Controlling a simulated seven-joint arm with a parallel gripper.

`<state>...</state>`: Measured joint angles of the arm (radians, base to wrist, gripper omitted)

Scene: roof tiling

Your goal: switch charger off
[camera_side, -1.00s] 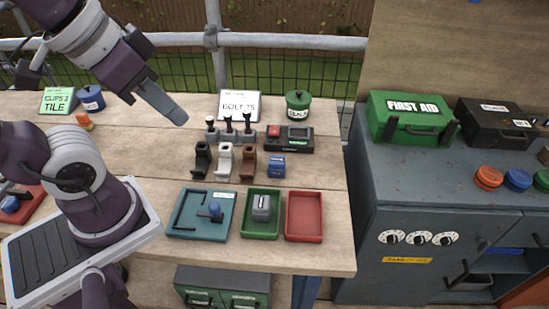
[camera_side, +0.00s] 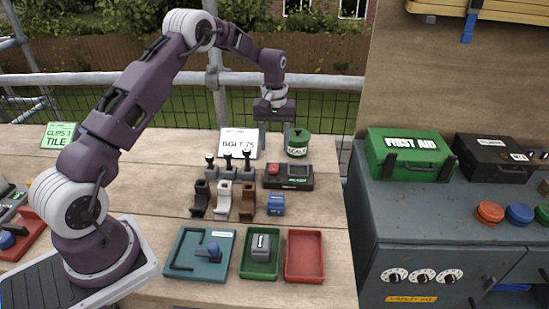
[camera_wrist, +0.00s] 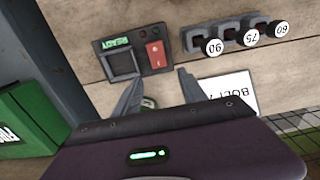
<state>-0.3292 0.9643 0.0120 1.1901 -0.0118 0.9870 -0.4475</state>
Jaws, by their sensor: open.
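The charger (camera_side: 288,184) is a black box on the bench, with a red switch (camera_side: 274,170) at its left end in the side view. The wrist view shows the charger (camera_wrist: 103,46) with its red rocker switch (camera_wrist: 156,54), a dark square bay and a green READY label. I cannot tell which way the rocker is set. My gripper (camera_side: 275,131) is raised above the back of the bench, pointing down, behind the charger. In the wrist view the open, empty fingers (camera_wrist: 160,78) are near the switch side, apart from it.
Several levers (camera_side: 228,161) are left of the charger. A blue block (camera_side: 276,205) and green (camera_side: 249,270) and red (camera_side: 305,280) trays lie in front.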

